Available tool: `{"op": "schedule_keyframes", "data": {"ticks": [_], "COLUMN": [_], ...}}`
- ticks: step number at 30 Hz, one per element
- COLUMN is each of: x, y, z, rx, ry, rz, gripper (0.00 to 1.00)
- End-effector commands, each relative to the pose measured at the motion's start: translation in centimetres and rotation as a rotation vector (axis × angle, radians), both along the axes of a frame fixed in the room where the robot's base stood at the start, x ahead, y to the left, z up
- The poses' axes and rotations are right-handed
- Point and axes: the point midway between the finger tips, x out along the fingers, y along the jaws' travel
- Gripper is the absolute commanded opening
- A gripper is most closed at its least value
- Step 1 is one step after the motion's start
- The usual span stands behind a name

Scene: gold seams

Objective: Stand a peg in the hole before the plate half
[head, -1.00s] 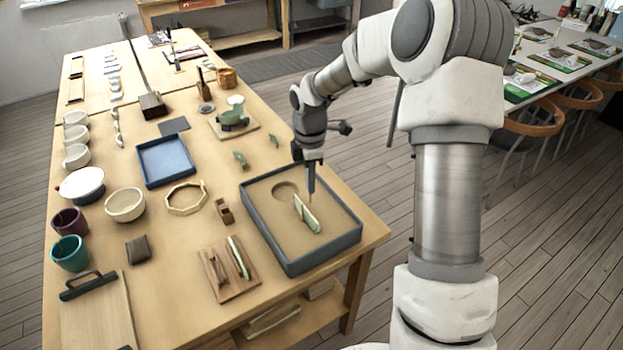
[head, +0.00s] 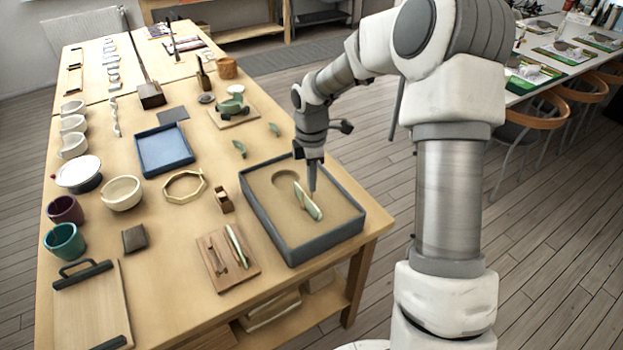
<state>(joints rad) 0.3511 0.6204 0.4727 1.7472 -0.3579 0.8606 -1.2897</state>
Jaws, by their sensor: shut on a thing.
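The pale green plate half (head: 308,202) stands on edge in the sand of a grey-walled tray (head: 300,254) at the table's right front. A strip of light wood shows along its left side. My gripper (head: 313,188) points straight down just behind and right of the plate half, close to the sand. It is shut on a thin peg, which I can hardly make out at this size. The peg's lower end and its hole are not clearly visible. A round hollow (head: 284,179) lies in the sand left of my gripper.
A wooden board (head: 212,271) with a green sliver and a brown tool lies left of the tray. A small wooden block (head: 223,200) and an octagonal ring (head: 185,186) are nearby. Green shards (head: 239,148) lie behind the tray. The blue tray (head: 165,148) is further left.

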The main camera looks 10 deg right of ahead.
Motion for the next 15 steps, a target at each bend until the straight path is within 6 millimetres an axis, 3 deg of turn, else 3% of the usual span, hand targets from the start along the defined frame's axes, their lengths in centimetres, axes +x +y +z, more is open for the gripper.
{"op": "schedule_keyframes", "data": {"ticks": [15], "x": [0.03], "y": [0.03], "z": [-0.40], "rx": [0.000], "ry": [0.000], "rz": [0.000], "gripper": [0.00]}}
